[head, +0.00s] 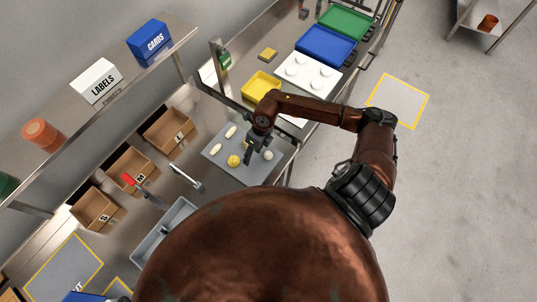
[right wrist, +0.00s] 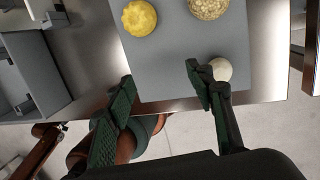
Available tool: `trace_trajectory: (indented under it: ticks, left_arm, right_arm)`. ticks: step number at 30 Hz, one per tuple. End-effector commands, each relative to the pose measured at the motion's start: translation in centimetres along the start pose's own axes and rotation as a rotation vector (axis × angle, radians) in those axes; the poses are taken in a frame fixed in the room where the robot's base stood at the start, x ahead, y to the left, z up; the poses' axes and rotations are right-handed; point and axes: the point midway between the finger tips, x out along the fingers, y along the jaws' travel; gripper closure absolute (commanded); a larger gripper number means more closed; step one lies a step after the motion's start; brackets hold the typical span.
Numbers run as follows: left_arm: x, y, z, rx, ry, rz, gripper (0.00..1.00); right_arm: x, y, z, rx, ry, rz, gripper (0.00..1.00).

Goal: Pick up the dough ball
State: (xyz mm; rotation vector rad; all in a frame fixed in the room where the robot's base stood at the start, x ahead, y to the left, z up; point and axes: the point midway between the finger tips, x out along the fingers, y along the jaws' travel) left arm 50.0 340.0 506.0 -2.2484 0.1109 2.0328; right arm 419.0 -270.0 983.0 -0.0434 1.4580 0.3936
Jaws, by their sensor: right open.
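A smooth pale dough ball (head: 268,155) lies near the right edge of a grey board (head: 219,166) on the steel table. In the right wrist view the pale ball (right wrist: 222,69) lies close to the right-hand finger, which hides part of it. My right gripper (right wrist: 160,76) is open and empty, its fingers over the board's near edge. In the head view the right gripper (head: 256,151) hangs over the board. A yellow lumpy ball (right wrist: 139,18) and a speckled ball (right wrist: 208,9) lie farther in on the board. My left gripper is not in view.
Two pale elongated pieces (head: 216,148) also lie on the board. A metal-handled tool (head: 186,177) and cardboard boxes (head: 168,129) are to the left. A white tray with round pieces (head: 309,72) and a yellow tray (head: 262,86) stand beyond. Open floor is to the right.

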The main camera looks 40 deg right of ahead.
Motion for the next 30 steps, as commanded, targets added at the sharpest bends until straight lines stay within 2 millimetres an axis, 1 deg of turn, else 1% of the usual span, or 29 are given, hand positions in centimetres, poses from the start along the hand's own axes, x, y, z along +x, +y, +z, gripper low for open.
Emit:
trace_trajectory:
  ticks: [1,3,6,8,14,17,20,24,27,30]
  left_arm:
    - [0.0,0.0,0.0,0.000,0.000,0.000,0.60]
    - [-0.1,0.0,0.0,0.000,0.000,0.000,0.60]
    - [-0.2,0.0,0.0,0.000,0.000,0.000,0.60]
    - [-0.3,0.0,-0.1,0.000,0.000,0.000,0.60]
    - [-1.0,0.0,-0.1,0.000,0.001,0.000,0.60]
    - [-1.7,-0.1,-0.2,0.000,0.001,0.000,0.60]
    - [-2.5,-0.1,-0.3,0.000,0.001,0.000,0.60]
    - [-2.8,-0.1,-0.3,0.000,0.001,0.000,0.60]
    - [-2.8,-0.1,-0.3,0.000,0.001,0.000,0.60]
    - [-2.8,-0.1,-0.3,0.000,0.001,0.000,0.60]
  right_arm:
    - [-0.4,-2.5,-0.7,-0.003,0.040,-0.074,0.51]
    - [-0.8,-4.9,-1.6,-0.002,0.086,-0.148,0.51]
    - [-1.0,-6.7,-2.2,0.002,0.120,-0.202,0.51]
    - [-0.7,-7.2,-2.5,0.004,0.127,-0.213,0.51]
    - [1.4,-7.5,-2.8,0.003,0.128,-0.210,0.51]
    - [2.4,-7.7,-3.1,0.005,0.129,-0.209,0.51]
    - [3.9,-8.1,-3.4,0.006,0.129,-0.208,0.51]
    - [5.6,-8.5,-3.5,0.004,0.126,-0.209,0.51]
    - [6.1,-8.6,-3.6,0.003,0.126,-0.209,0.51]
    - [6.2,-8.7,-3.6,0.002,0.126,-0.210,0.51]
